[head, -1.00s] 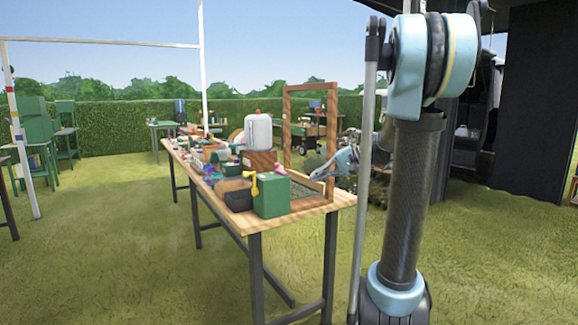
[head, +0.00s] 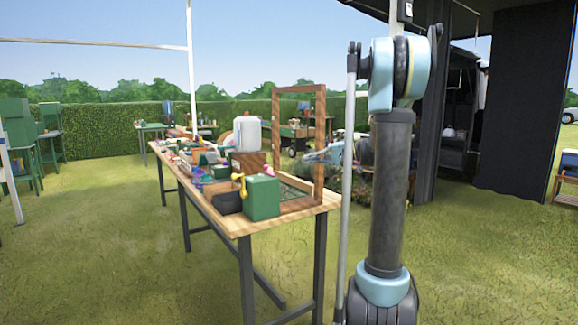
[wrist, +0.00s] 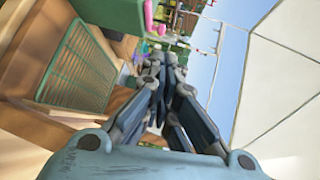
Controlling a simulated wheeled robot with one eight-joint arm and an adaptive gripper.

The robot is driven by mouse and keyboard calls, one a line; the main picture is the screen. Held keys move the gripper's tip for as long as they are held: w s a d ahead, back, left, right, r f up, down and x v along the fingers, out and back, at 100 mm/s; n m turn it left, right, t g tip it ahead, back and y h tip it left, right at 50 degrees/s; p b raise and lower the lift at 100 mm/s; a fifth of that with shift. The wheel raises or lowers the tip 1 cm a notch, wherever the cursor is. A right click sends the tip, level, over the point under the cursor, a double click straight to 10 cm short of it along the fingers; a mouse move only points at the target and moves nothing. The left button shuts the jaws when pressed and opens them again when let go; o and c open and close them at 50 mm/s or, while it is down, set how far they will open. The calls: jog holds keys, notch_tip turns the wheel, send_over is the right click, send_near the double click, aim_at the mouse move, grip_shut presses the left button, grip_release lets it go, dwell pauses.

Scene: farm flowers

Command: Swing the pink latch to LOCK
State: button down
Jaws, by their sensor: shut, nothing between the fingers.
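A small pink piece, which looks like the latch (head: 262,179), shows behind the green box at the near end of the wooden table. A pink part also shows at the top of the wrist view (wrist: 150,17). Its exact angle and any LOCK mark are too small to read. My gripper (wrist: 166,62) is shut and empty, its fingers pointing toward the top of the wrist view. The pink part lies up and left of the fingertips, apart from them.
The upright wooden frame (head: 320,150) stands at the table's right edge. A green box (head: 262,197) with a yellow lever (head: 241,183) stands at the near end. A white canister (head: 247,134) stands behind. A green wire rack (wrist: 75,65) lies left of my fingers.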

jog(key=x, duration=1.3)
jog(key=shift+a, duration=0.3)
